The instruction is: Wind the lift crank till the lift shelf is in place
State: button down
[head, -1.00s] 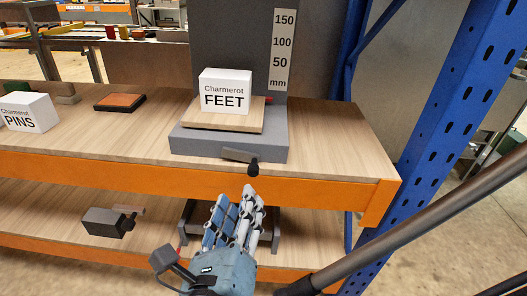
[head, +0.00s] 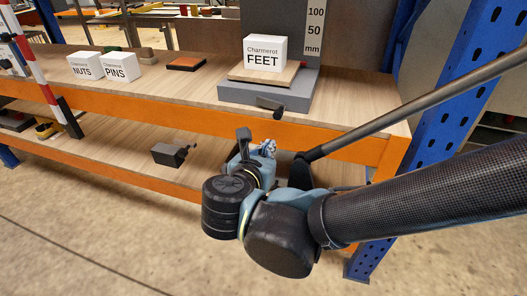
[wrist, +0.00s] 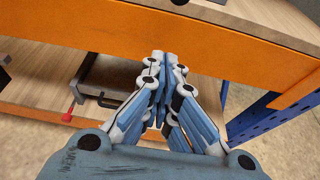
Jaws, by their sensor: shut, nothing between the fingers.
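The lift has a grey base (head: 235,95) and a wooden lift shelf (head: 290,79), which carries a white FEET box (head: 265,54). The shelf is low, just above the base, beside an upright mm scale (head: 315,27). The lift crank (head: 269,104) is a short grey arm on the base's front, with a black knob (head: 278,114) at its right end. My gripper (head: 266,147) is below the crank, in front of the orange beam and apart from the knob. In the wrist view its fingers (wrist: 162,55) are shut together and empty. My arm partly hides them in the head view.
The orange table edge (head: 190,119) lies between my gripper and the crank. A dark box with a small handle (head: 170,154) sits on the lower shelf. NUTS (head: 85,66) and PINS (head: 121,67) boxes stand left. A blue rack post (head: 440,120) stands right.

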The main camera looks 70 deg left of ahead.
aim_at(268, 108)
jog(key=x, duration=0.5)
jog(key=shift+w, duration=0.4)
jog(key=shift+a+r, duration=0.2)
jog(key=shift+a, duration=0.05)
jog(key=shift+d+r, duration=0.15)
jog(key=shift+r, duration=1.65)
